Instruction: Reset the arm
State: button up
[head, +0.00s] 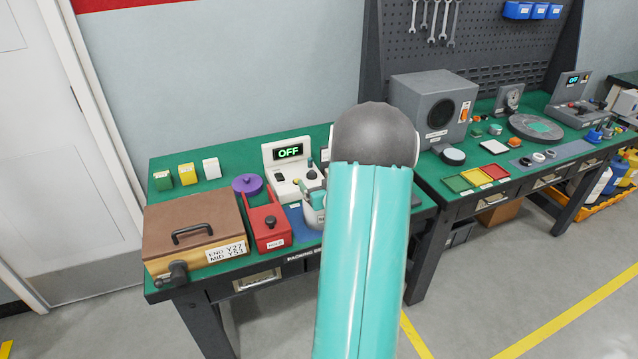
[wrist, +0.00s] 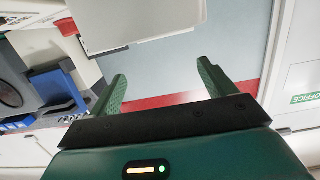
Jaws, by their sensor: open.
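My arm, with teal and grey links, rises in the middle of the head view and covers part of the bench behind it. My gripper (wrist: 160,95) shows in the wrist view with its two green fingers spread apart. Nothing is between the fingers. The wall with a red stripe (wrist: 165,100) is seen beyond them.
The near green bench (head: 225,172) holds a brown-lidded box (head: 195,225), a red device (head: 268,222), a purple disc (head: 247,184) and a white unit reading OFF (head: 288,165). A grey speaker-like box (head: 432,105) stands on the right bench. Floor is clear at front right.

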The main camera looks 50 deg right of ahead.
notch_tip(320, 180, up, 8)
dwell(0.5)
dwell(1.5)
